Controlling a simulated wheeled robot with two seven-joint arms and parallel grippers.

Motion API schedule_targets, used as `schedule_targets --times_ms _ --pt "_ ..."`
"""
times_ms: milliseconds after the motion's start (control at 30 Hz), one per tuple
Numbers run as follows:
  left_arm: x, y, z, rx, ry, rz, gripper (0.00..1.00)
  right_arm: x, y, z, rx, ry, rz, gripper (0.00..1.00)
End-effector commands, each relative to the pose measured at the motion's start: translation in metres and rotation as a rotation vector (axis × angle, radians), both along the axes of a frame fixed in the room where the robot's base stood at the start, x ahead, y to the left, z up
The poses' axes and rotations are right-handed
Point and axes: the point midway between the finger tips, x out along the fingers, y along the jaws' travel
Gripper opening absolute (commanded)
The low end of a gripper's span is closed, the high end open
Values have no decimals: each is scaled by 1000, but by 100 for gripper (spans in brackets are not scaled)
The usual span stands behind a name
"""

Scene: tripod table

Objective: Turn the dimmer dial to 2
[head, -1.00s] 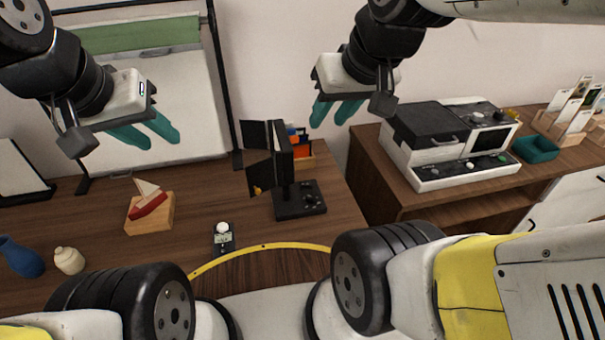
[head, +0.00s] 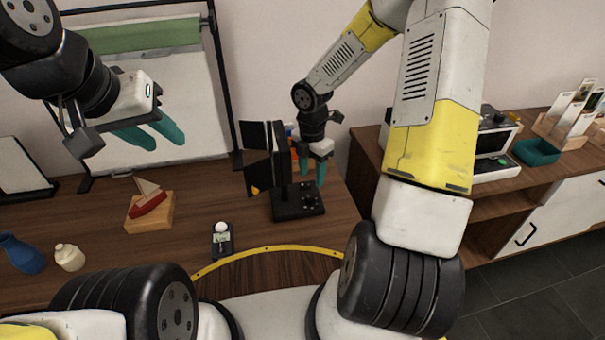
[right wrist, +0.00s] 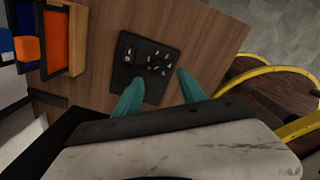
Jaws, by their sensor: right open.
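The dimmer dial seems to be among the small knobs on the black base (head: 290,207) of the barn-door lamp (head: 267,160). In the right wrist view the base (right wrist: 123,75) shows several small knobs with pale marks; their numbers are too small to read. My right gripper (head: 314,178) hangs over the base's back right part, fingers pointing down. In the right wrist view its teal fingers (right wrist: 160,86) are apart with nothing between them, partly overlapping the base's edge. My left gripper (head: 155,135) is raised at the left, fingers apart and empty, far from the lamp.
A small black meter with a white dome (head: 222,240) stands left of the base. A wooden block with a toy boat (head: 150,210), a cream jar (head: 69,257) and a blue vase (head: 22,254) stand further left. An orange and blue organiser (right wrist: 55,40) is behind the lamp.

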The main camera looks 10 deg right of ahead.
Motion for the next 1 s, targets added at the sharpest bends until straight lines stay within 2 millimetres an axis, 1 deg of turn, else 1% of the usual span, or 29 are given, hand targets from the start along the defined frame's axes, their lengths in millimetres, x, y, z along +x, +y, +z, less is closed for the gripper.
schedule_targets --times_ms 33,100,267,500,600,700,800,1000 --pt "0 0 0 0 0 0 36 1 2 -7 9 7 27 48" --pt "0 0 0 0 0 0 36 2 3 -11 15 9 54 48" --pt "0 0 0 0 0 0 36 2 5 -26 17 11 68 48" --pt "0 0 0 0 0 0 36 1 5 -65 17 13 67 48" --pt "0 0 0 0 0 0 36 2 4 -78 17 11 64 48" --pt "0 0 0 0 0 0 36 2 4 -86 16 11 64 48" --pt "0 0 0 0 0 0 36 2 4 -89 16 10 63 48" --pt "0 0 0 0 0 0 36 2 4 -90 17 9 62 48"
